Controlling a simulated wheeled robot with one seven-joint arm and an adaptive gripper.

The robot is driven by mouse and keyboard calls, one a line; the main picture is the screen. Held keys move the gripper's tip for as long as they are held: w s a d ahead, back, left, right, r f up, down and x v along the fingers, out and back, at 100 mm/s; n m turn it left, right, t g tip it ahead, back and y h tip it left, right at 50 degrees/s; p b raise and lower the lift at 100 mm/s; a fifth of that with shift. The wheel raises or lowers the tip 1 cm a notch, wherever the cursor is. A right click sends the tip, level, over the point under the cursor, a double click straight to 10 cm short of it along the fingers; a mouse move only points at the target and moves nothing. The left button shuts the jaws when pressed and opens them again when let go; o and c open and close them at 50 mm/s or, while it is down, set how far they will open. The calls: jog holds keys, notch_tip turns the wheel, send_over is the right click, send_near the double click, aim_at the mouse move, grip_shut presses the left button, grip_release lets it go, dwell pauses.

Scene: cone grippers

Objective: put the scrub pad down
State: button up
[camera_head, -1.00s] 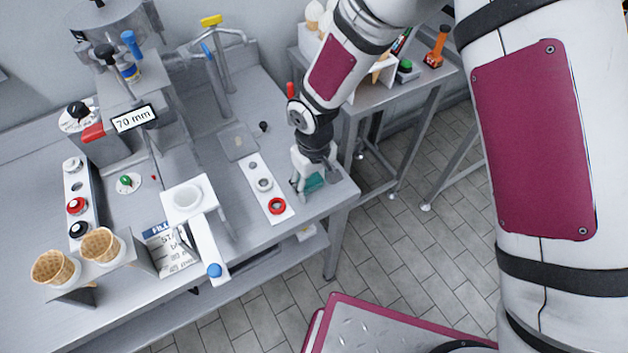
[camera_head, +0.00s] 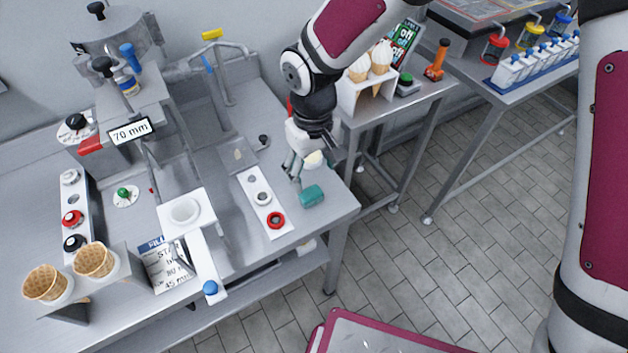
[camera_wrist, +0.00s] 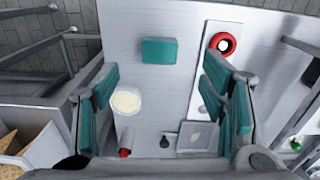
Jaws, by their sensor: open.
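The teal scrub pad (camera_head: 312,196) lies on the steel table near its right front corner. In the wrist view the scrub pad (camera_wrist: 159,51) is flat on the bare steel, ahead of the fingertips and between their lines. My gripper (camera_head: 318,166) is above the table, just behind the pad, apart from it. In the wrist view my gripper (camera_wrist: 160,85) has its teal-padded fingers wide apart with nothing held between them.
A white strip (camera_head: 262,203) with a red ring (camera_head: 276,220) lies left of the pad. A pale round-topped container (camera_wrist: 126,103) stands near the left finger. The side table (camera_head: 385,100) with cones is at right. The table's front edge is close to the pad.

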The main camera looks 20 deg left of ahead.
jog(key=shift+r, duration=0.75)
jog(key=w+d+r+m+t, duration=0.2)
jog(key=d+r+m+t, duration=0.15)
jog(key=d+r, duration=1.35)
jog(key=s+d+r+m+t, duration=0.1)
jog(key=s+d+r+m, duration=0.2)
jog(key=s+d, duration=0.3)
jog(key=s+d+r+m+t, duration=0.1)
jog(key=s+d+r+m, duration=0.3)
jog(key=s+d, duration=0.3)
jog(key=d, duration=0.3)
jog(key=shift+d, duration=0.15)
jog(key=shift+o, duration=0.3)
jog(key=shift+r, duration=0.1)
